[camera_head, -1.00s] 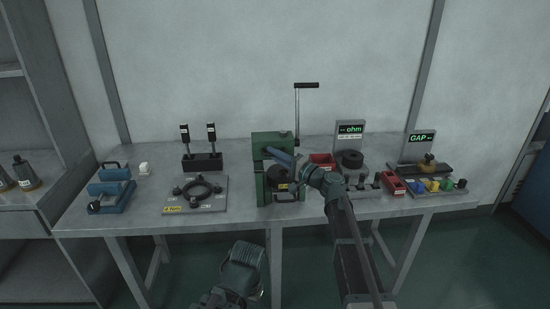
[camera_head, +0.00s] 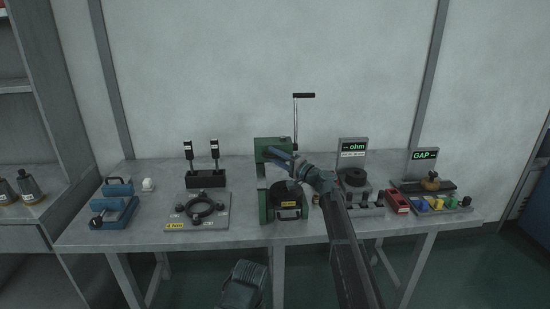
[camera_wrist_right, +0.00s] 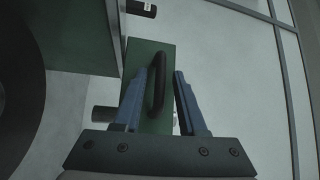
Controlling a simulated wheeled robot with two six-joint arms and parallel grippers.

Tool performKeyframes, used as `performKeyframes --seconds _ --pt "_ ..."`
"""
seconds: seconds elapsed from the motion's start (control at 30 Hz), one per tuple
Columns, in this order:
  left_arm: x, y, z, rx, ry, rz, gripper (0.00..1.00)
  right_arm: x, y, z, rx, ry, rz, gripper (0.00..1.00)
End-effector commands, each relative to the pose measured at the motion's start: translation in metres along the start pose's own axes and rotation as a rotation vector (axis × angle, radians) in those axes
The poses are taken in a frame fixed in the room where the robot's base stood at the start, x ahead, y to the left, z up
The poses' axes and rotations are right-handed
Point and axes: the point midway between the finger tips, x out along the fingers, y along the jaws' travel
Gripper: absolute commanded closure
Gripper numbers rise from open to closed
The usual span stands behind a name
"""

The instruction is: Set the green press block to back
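The green press (camera_head: 264,205) stands mid-bench, with a tall lever behind it and a yellow label on its front. A green block (camera_head: 268,144) shows at its top, partly hidden by my right gripper (camera_head: 279,158). In the right wrist view the green block (camera_wrist_right: 147,58) has a black loop handle (camera_wrist_right: 158,88). My right gripper's blue fingers (camera_wrist_right: 167,80) are apart, with the handle between them, closer to the left finger. Whether they touch it I cannot tell.
A blue fixture (camera_head: 112,212) and a ring fixture (camera_head: 198,208) stand left of the press. Right of it are the ohm station (camera_head: 354,150), a red bin (camera_head: 396,202) and the GAP station (camera_head: 424,156). Bare bench lies along the front edge.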

Motion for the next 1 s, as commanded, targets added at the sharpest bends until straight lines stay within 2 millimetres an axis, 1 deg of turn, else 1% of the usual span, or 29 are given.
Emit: performKeyframes --seconds 0.57,0.67,0.77,0.87,1.0 --pt "0.000 0.000 0.000 0.000 0.000 0.000 1.00 0.000 0.001 0.002 -0.001 -0.003 0.001 0.55" --pt "0.001 0.000 0.000 0.000 0.000 0.000 1.00 -0.002 0.001 0.002 -0.001 -0.003 0.001 0.55" --pt "0.002 0.000 0.000 0.000 0.000 0.000 1.00 -0.012 0.001 0.003 -0.001 -0.002 0.001 0.55" --pt "0.005 0.001 0.000 0.000 0.000 0.000 1.00 -0.030 0.001 0.003 -0.001 -0.001 0.001 0.55" --pt "0.009 0.001 -0.001 0.000 0.000 0.000 1.00 -0.062 0.001 0.004 -0.001 0.000 0.001 0.55"
